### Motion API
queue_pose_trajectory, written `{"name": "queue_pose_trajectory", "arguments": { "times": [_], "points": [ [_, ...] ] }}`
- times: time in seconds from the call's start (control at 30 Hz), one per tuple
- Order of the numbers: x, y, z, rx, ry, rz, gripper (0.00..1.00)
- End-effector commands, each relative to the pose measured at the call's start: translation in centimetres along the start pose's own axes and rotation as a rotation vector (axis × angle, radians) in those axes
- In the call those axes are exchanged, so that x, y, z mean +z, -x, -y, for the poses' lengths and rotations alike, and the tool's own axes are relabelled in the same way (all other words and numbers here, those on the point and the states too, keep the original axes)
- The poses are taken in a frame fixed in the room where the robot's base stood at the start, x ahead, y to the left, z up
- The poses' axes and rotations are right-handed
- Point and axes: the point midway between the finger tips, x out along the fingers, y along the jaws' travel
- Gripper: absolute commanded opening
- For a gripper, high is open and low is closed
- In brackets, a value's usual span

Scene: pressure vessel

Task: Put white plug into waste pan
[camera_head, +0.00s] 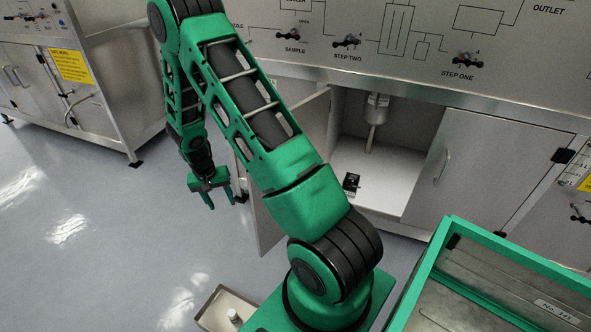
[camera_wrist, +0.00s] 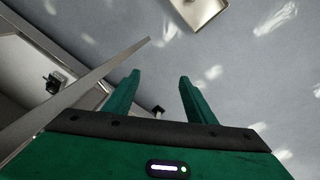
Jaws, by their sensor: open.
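My gripper (camera_head: 220,200) is open and empty, pointing down above the floor to the left of the open cabinet. In the wrist view its two fingers (camera_wrist: 160,79) stand apart with only floor between them. A shallow beige metal pan (camera_head: 210,304) is at the bottom of the head view, beside my base. A small white upright piece (camera_head: 233,315), which looks like the white plug, stands inside it. The pan is cut off at the top edge of the wrist view (camera_wrist: 202,14), where no white piece shows. My gripper is well apart from both.
An open cabinet (camera_head: 392,190) holds a small black device (camera_head: 351,184) and a pipe coming down from above. Its open door (camera_head: 290,180) stands close to the right of my gripper. A green-rimmed bin (camera_head: 415,285) is at lower right. The floor at left is clear.

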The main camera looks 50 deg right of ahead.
Motion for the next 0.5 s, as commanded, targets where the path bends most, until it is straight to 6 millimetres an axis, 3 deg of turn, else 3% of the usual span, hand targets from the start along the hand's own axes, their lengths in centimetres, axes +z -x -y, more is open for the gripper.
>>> {"name": "queue_pose_trajectory", "arguments": {
  "times": [0.03,0.2,0.5],
  "points": [
    [-0.3,2.4,-1.1,0.001,0.002,-0.007,0.51],
    [0.0,8.7,-5.0,0.012,0.020,-0.006,0.51],
    [2.5,17.4,-11.0,0.012,0.042,0.004,0.51]
  ]
}}
